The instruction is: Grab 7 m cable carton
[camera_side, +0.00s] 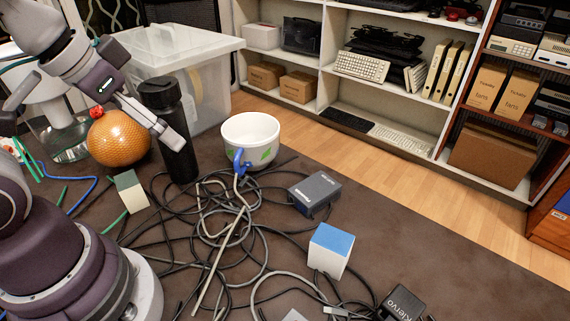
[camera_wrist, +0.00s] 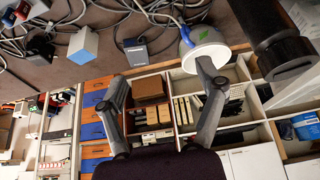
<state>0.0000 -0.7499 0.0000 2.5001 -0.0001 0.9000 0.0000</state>
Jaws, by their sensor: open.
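No readable "7 m" mark shows, so I cannot tell for certain which box is the cable carton. A small white carton with a blue top (camera_side: 330,250) stands upright on the dark table among loose cables; it also shows in the wrist view (camera_wrist: 84,46). A small carton with a dark green and cream surface (camera_side: 130,191) lies at the left, near the black bottle. My gripper (camera_wrist: 162,72) is open and empty, its two fingers spread in the wrist view. In the side view its end (camera_side: 170,134) is raised in front of the black bottle, apart from both cartons.
Tangled grey and black cables (camera_side: 225,220) cover mid-table. A white mug (camera_side: 251,138), black bottle (camera_side: 176,150), orange ball (camera_side: 119,138) and clear bin (camera_side: 185,65) stand behind. A dark grey box (camera_side: 314,190) and black adapter (camera_side: 402,304) lie right.

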